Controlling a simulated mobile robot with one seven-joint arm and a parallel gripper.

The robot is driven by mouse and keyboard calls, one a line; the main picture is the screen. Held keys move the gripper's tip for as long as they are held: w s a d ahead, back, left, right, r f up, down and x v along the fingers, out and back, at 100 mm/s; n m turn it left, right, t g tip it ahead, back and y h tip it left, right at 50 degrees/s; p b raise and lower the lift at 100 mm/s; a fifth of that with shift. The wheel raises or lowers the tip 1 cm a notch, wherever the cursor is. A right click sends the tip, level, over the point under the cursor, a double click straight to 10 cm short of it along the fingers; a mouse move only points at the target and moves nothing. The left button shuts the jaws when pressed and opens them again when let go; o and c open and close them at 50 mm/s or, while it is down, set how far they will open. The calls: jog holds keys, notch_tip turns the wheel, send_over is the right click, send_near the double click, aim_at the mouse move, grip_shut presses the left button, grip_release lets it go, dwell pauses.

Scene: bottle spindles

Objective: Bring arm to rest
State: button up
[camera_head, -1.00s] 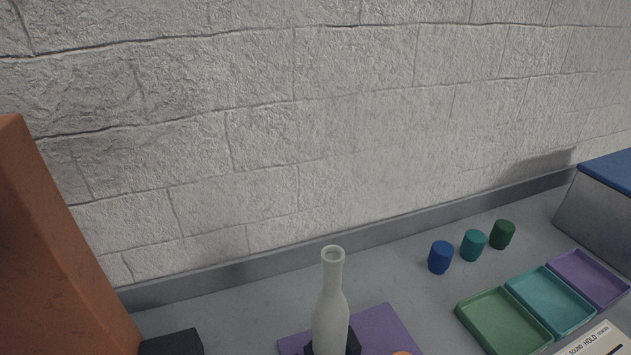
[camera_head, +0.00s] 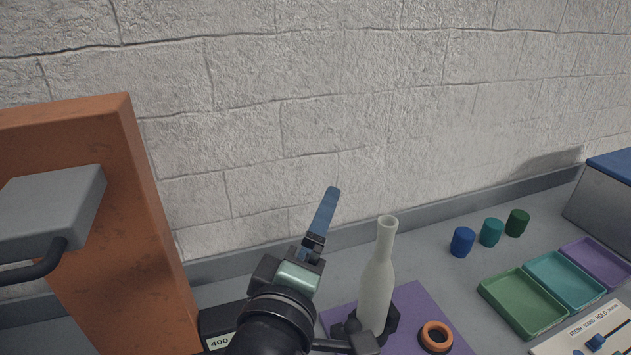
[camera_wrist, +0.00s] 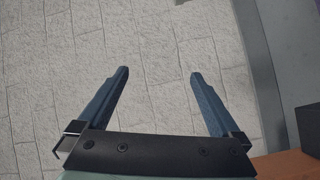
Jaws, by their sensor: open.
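My gripper (camera_head: 325,212) is raised in front of the stone wall in the head view, left of the pale bottle (camera_head: 376,285). In the wrist view my gripper (camera_wrist: 158,75) shows two blue fingers spread wide with nothing between them. The bottle stands upright in a dark holder (camera_head: 393,318) on a purple mat (camera_head: 420,304). My gripper is apart from the bottle. Part of my arm covers the area just left of the mat.
An orange block (camera_head: 150,220) with a grey handled part (camera_head: 50,210) stands at left. An orange ring (camera_head: 436,336) lies on the mat. Blue (camera_head: 462,242), teal (camera_head: 491,232) and green (camera_head: 518,222) cylinders stand behind green (camera_head: 522,303), teal (camera_head: 565,281) and purple (camera_head: 598,260) trays.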

jog(key=s+r+m+t+y, duration=0.1)
jog(key=s+r+m+t, duration=0.2)
jog(key=r, duration=0.7)
jog(key=s+r+m+t+y, duration=0.2)
jog(key=s+r+m+t, duration=0.2)
jog(key=r, duration=0.6)
jog(key=s+r+m+t+y, duration=0.1)
jog(key=s+r+m+t, duration=0.2)
jog(key=r, duration=0.8)
jog(key=shift+s+m+y, duration=0.3)
jog(key=shift+s+m, duration=0.4)
jog(key=shift+s, duration=0.1)
jog(key=shift+f, duration=0.1)
